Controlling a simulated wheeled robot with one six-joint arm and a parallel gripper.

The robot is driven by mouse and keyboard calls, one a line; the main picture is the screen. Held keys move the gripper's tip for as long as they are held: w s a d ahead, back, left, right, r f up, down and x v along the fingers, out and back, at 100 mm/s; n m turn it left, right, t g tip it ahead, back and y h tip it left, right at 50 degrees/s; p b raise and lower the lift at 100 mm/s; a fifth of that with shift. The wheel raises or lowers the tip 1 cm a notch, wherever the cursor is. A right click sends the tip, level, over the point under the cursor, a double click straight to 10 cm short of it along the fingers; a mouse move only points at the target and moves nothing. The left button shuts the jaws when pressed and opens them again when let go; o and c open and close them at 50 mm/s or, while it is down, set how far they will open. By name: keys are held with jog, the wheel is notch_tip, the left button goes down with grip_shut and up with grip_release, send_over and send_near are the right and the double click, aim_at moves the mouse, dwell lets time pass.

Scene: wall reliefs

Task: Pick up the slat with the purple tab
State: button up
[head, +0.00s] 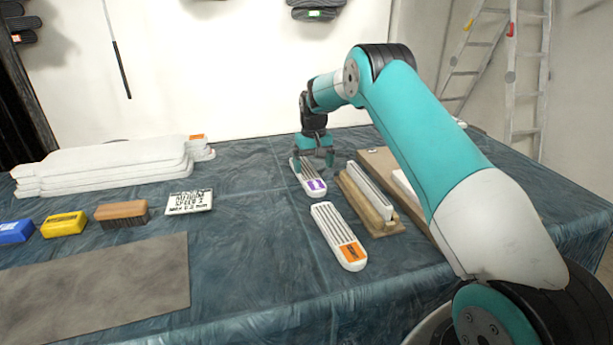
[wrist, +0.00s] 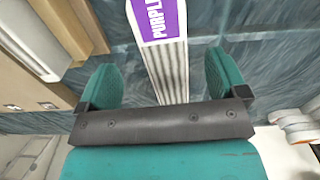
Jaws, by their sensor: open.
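The slat with the purple tab (head: 309,177) lies on the blue cloth of the table, a white grooved bar with its purple end toward me. In the wrist view the slat (wrist: 173,70) runs between the fingers, and its purple tab reads "PURPLE". My gripper (head: 316,155) is open over the far part of the slat and hides some of it. In the wrist view my gripper (wrist: 163,82) has one finger on each side of the slat with gaps between. I cannot tell how high the fingertips are above the cloth.
A similar slat with an orange tab (head: 339,236) lies nearer me. A wooden float (head: 386,222) stands close on the right. A stack of white boards (head: 100,170), a label card (head: 189,202), a brush (head: 122,212) and coloured blocks sit left. Cloth between is clear.

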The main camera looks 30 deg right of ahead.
aim_at(312, 179)
jog(key=shift+a+f+p, duration=0.1)
jog(key=shift+f+p, duration=0.25)
jog(key=shift+f, duration=2.4)
jog(key=c, duration=0.9)
jog(key=shift+c, duration=0.9)
jog(key=shift+r, duration=0.15)
